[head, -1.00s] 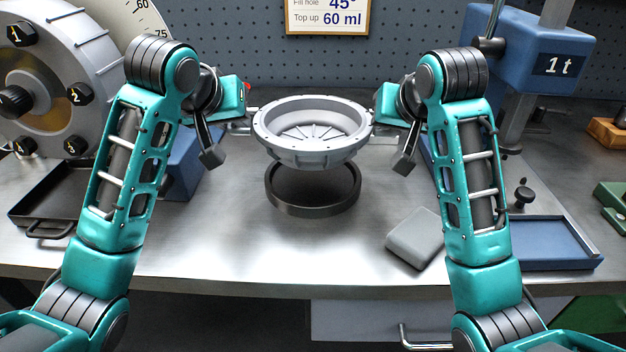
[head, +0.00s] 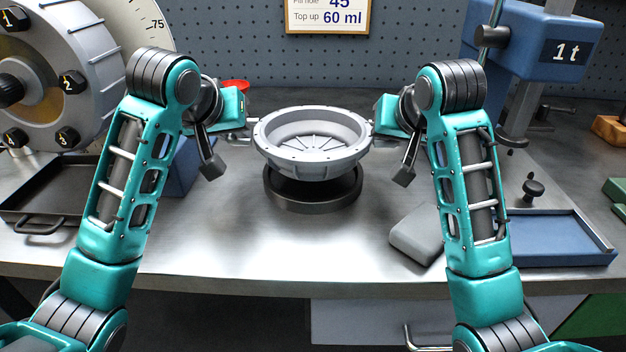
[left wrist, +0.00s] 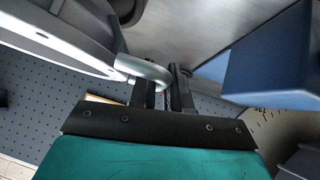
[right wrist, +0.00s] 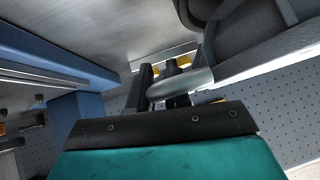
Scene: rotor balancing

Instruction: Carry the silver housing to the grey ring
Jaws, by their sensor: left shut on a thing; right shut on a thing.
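The silver housing (head: 312,140) is a round, ribbed bowl held level between my two grippers. It hangs just above the dark grey ring (head: 313,197) on the bench; the ring's far side is hidden behind it. Whether the two touch I cannot tell. My left gripper (head: 246,132) is shut on the housing's left handle, a metal bar that shows in the left wrist view (left wrist: 148,72). My right gripper (head: 374,131) is shut on the right handle, which shows in the right wrist view (right wrist: 180,84).
A grey block (head: 418,236) lies right of the ring, with a blue tray (head: 560,257) beyond it. A black tray (head: 40,208) and a numbered wheel (head: 60,80) stand at left. A blue press marked 1 t (head: 530,45) stands at back right. The bench front is clear.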

